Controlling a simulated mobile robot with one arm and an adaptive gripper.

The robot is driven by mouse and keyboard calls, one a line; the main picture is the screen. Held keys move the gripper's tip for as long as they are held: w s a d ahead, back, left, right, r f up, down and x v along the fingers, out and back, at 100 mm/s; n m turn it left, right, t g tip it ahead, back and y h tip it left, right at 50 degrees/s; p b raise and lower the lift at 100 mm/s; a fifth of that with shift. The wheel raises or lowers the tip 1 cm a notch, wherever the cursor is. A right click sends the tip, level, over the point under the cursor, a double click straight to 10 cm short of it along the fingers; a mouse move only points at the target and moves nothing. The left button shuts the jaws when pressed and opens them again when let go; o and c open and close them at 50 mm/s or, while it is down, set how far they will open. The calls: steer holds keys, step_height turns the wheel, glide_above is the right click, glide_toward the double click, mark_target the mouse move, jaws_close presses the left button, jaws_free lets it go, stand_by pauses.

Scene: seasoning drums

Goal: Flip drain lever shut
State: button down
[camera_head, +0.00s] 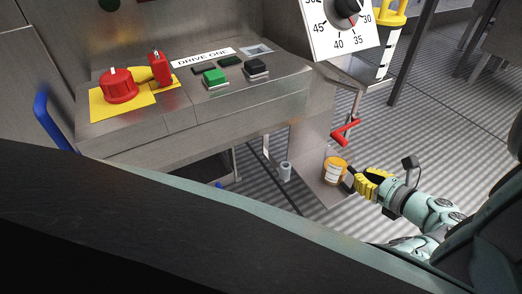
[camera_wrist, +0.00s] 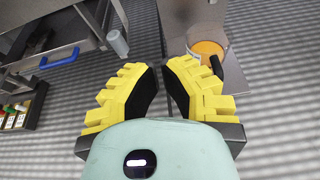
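I cannot tell for certain which part is the drain lever. A red handle on a metal arm (camera_head: 345,132) sticks out below the dial. A grey cylindrical grip on a thin bar (camera_head: 285,172) hangs under the console; it also shows in the wrist view (camera_wrist: 118,43). A short black piece (camera_wrist: 216,67) sits by an orange-and-white tub (camera_head: 335,170), just beyond my right finger. My gripper (camera_head: 361,182) has yellow fingers with black inner pads. In the wrist view the fingers (camera_wrist: 160,72) stand apart with nothing between them.
The steel console (camera_head: 200,130) carries a red knob (camera_head: 118,87) and a green button (camera_head: 214,77). A blue handle (camera_wrist: 45,55) is at upper left in the wrist view, above a rack of small bottles (camera_wrist: 14,115). The ridged floor around my gripper is mostly clear.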

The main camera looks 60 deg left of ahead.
steer(key=s+b+x, duration=0.1)
steer(key=b+x, duration=0.5)
steer(key=x, duration=0.4)
steer(key=shift+w+a+r+b, duration=0.15)
steer(key=shift+r+b, duration=0.25)
steer(key=shift+r, duration=0.55)
steer(key=shift+w+a+r+b, duration=0.15)
steer(key=shift+r+b, duration=0.25)
steer(key=shift+r, duration=0.6)
steer(key=shift+r, duration=0.1)
